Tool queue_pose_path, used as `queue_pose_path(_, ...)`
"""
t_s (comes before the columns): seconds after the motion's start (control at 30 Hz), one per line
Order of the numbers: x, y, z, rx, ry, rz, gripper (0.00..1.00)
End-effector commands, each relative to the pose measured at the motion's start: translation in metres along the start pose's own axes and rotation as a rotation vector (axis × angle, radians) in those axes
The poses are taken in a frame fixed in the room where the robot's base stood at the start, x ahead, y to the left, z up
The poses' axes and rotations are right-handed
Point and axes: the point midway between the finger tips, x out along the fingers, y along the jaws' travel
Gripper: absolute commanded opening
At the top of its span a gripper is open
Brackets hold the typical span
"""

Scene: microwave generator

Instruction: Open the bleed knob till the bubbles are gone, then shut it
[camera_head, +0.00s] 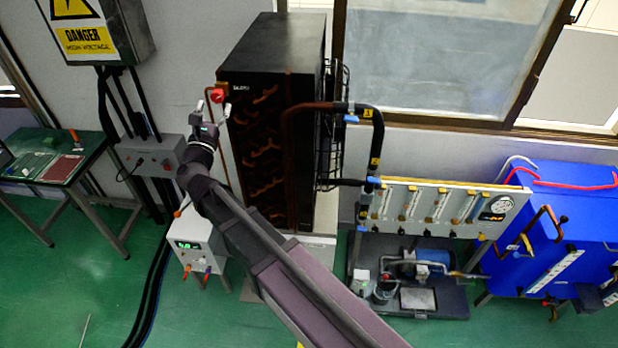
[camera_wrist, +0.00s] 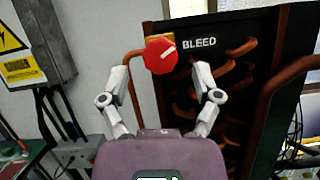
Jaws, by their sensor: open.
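The red bleed knob (camera_wrist: 160,56) is at the upper left corner of the black cabinet (camera_wrist: 255,70), beside a white "BLEED" label. A white mark on the knob slants up to the right. The knob also shows small in the head view (camera_head: 217,95). My gripper (camera_wrist: 161,80) is open, with one finger to the left of the knob and one to the right, both lower in the picture. Whether the fingertips touch it I cannot tell; they look apart from it. No bubbles can be made out in either view.
Copper pipe runs down beside the cabinet. A high-voltage box (camera_head: 95,30) hangs at the left. A gauge panel (camera_head: 440,205) with several tubes, a pump skid (camera_head: 440,305) and a blue tank (camera_head: 560,230) stand at the right. A green workbench (camera_head: 95,160) is at the left.

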Motion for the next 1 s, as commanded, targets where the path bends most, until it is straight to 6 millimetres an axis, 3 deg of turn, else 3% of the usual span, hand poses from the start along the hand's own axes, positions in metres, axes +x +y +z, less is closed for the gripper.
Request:
queue_pose_path(0.4,-0.062,-0.002,-0.002,0.002,0.000,0.000,0.81)
queue_pose_path(0.8,-0.109,-0.002,-0.002,0.003,0.001,-0.002,0.81)
queue_pose_path(1.0,-0.097,-0.021,-0.014,0.051,0.037,-0.054,0.81)
